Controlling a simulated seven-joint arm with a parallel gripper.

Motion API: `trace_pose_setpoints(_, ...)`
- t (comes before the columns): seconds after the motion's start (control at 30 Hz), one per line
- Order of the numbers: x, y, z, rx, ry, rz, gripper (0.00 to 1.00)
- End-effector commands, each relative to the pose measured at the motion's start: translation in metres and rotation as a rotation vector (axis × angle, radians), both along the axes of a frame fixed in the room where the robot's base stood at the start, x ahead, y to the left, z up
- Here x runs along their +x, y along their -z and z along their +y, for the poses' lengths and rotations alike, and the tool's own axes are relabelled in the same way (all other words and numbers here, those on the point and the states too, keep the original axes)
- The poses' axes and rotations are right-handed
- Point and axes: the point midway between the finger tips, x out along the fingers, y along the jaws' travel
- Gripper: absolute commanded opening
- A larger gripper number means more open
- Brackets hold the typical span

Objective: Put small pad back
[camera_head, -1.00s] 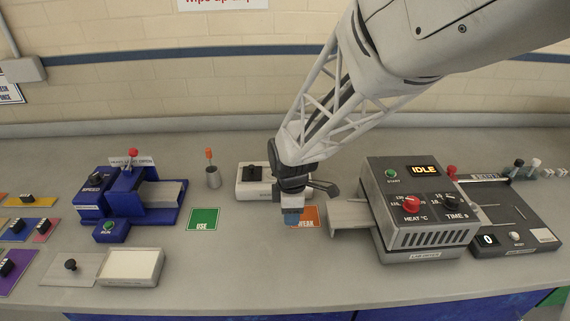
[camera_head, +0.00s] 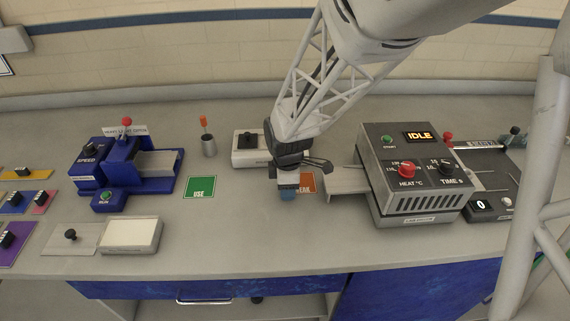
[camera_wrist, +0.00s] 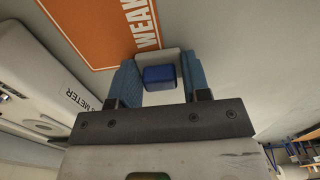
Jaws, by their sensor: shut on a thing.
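My gripper (camera_head: 287,191) is over the bench, in front of the meter and beside the orange WEAK card. In the wrist view its blue fingertips (camera_wrist: 161,80) are shut on a small light-grey piece with a blue block (camera_wrist: 160,76), which seems to be the small pad. The fingers hide its sides, and I cannot tell from the head view how far it is above the bench. The orange WEAK card (camera_head: 308,183) is partly hidden by my gripper in the head view; it also shows in the wrist view (camera_wrist: 100,30).
The white meter (camera_head: 249,159) stands behind my gripper. The grey heater (camera_head: 415,185) with its tray is to the right. A green USE card (camera_head: 200,187), a blue machine (camera_head: 124,172), a pale pad box (camera_head: 131,234) and a knobbed plate (camera_head: 70,237) are left. The front middle bench is clear.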

Motion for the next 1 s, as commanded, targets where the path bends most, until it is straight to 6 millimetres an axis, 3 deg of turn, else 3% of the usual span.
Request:
trace_pose_setpoints(0.2, 0.000, 0.003, 0.000, 0.000, 0.000, 0.001, 0.21)
trace_pose_setpoints(0.23, 0.000, 0.003, 0.000, 0.000, 0.000, 0.000, 0.48)
trace_pose_setpoints(0.37, 0.000, 0.003, 0.000, 0.000, 0.000, 0.000, 0.68)
trace_pose_setpoints(0.77, 0.000, 0.001, 0.000, 0.000, 0.000, 0.000, 0.69)
trace_pose_setpoints(1.0, 0.000, -0.016, 0.000, 0.000, 0.000, -0.001, 0.69)
